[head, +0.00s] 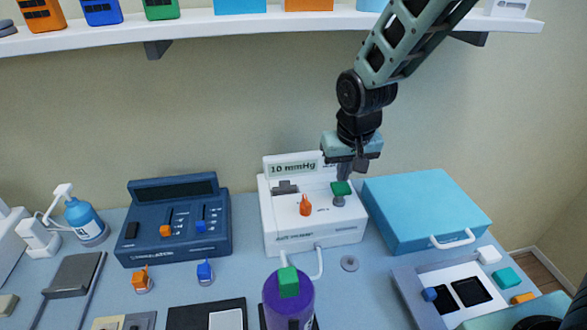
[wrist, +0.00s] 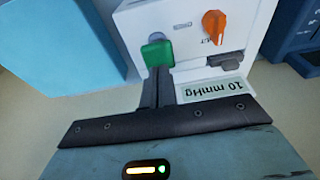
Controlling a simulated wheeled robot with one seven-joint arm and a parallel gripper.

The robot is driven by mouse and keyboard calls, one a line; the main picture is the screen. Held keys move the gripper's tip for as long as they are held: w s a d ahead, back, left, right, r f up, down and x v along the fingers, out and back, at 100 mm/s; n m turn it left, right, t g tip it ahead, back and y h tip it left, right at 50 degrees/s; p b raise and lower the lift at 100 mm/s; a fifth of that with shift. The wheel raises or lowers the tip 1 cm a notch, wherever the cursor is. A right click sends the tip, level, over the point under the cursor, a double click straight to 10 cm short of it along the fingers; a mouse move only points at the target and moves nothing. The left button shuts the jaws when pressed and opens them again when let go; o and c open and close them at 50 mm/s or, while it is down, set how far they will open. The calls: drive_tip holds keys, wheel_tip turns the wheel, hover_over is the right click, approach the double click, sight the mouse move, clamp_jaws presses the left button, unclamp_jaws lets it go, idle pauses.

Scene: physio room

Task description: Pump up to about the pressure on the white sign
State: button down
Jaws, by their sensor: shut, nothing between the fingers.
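The white pump unit (head: 318,225) stands on the bench against the wall. Its white sign (head: 293,169) reads 10 mmHg; the sign also shows in the wrist view (wrist: 212,92).
A purple cylinder (head: 288,308) with a green block on top stands in front, near a white hose (head: 320,263) from the unit. A blue case (head: 425,212) is close on the right, a dark blue control box (head: 175,220) on the left. A shelf (head: 250,24) runs above.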

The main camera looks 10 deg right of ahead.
sight(342, 187)
drive_tip(key=shift+f, duration=0.2)
drive_tip(key=shift+f+b, duration=1.6)
drive_tip(key=shift+f, duration=0.5)
drive_tip(key=shift+r, duration=0.1)
drive_tip(key=shift+r+p, duration=2)
drive_tip(key=shift+r, duration=0.25)
drive_tip(key=shift+f, duration=0.1)
